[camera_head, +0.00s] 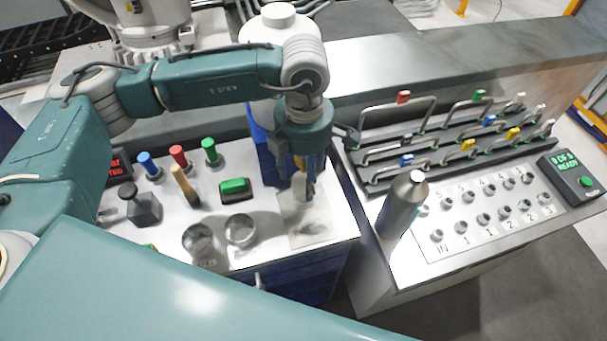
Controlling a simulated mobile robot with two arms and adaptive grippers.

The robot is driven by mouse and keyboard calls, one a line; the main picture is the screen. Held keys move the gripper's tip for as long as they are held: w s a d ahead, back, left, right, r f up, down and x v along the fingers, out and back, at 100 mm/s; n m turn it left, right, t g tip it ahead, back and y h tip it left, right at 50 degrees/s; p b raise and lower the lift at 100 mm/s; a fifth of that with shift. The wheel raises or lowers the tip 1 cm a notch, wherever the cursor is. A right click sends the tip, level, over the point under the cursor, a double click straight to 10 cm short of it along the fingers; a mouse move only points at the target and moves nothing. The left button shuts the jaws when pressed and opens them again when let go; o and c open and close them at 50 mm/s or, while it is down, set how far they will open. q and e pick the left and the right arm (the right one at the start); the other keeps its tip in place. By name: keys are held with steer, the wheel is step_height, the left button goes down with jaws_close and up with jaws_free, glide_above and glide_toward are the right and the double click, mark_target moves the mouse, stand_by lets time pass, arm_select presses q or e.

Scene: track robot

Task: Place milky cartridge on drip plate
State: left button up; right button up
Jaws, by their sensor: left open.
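My left gripper (305,188) points straight down over the right part of the near workbench, its jaws open. A pale, milky cartridge (300,191) shows upright between and just below the fingers, partly hidden by them. It appears to stand on the far part of the drip plate (312,233), a flat grey square near the bench's right edge. I cannot tell for sure whether its base touches the plate. My right gripper is not in view.
Blue, red and green-capped handles (179,158) stand behind.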

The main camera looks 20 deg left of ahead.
arm_select(q)
step_height(320, 180, up, 10)
steer(key=b, duration=0.3)
steer(key=shift+f, duration=0.1)
steer(key=shift+r, duration=0.65)
